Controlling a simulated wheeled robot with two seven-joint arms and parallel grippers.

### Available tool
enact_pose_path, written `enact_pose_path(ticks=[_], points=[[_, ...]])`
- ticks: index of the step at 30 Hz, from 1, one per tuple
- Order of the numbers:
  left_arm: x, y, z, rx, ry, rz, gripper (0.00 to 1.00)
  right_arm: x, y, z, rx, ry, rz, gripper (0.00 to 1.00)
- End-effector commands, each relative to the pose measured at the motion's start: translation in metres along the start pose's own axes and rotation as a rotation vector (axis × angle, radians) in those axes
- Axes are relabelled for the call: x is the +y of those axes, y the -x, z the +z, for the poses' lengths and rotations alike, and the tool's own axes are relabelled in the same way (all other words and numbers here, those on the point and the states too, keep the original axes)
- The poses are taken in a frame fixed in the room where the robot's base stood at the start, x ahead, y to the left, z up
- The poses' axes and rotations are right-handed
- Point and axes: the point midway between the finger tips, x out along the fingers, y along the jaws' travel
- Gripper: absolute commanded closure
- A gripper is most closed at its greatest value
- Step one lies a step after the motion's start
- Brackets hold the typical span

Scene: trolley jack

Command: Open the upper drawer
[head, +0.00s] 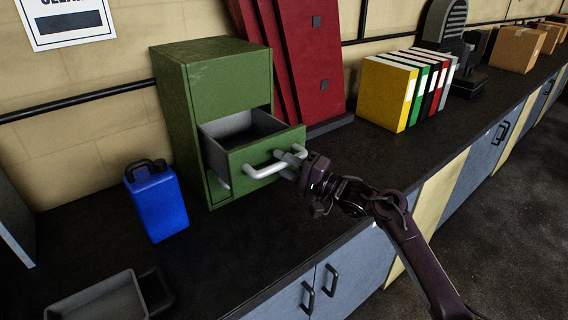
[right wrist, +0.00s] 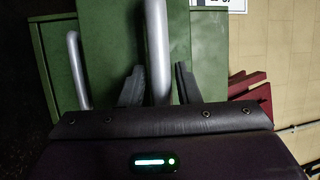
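The green cabinet (head: 190,125) stands on the dark counter. Its upper drawer (head: 278,152) is pulled well out, showing an empty grey inside. The upper drawer's pale bar handle (head: 262,172) also shows in the right wrist view (right wrist: 157,40). My right gripper (head: 293,164) is at the right part of this handle. In the right wrist view, the two dark fingers of my right gripper (right wrist: 158,85) stand apart on either side of the bar, with a small gap visible. The lower drawer (head: 218,188) is partly hidden below; its handle (right wrist: 77,70) shows in the wrist view. My left gripper is not in view.
A blue can (head: 157,205) stands left of the cabinet, and a grey tray (head: 100,302) lies in front. Red panels (head: 308,60) lean behind, and several binders (head: 385,92) stand to the right.

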Motion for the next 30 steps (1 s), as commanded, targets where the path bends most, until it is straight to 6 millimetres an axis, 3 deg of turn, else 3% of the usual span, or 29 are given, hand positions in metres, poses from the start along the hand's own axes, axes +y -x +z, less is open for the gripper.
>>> enact_pose_path(ticks=[11, 24, 30], points=[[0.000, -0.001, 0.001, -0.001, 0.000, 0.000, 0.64, 0.000, 0.002, 0.000, 0.001, 0.001, -0.001, 0.60], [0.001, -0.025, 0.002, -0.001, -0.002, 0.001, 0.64, 0.003, 0.066, 0.000, 0.002, 0.002, 0.000, 0.60], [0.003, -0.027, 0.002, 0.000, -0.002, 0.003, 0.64, 0.001, 0.078, 0.000, 0.000, 0.000, 0.000, 0.60]])
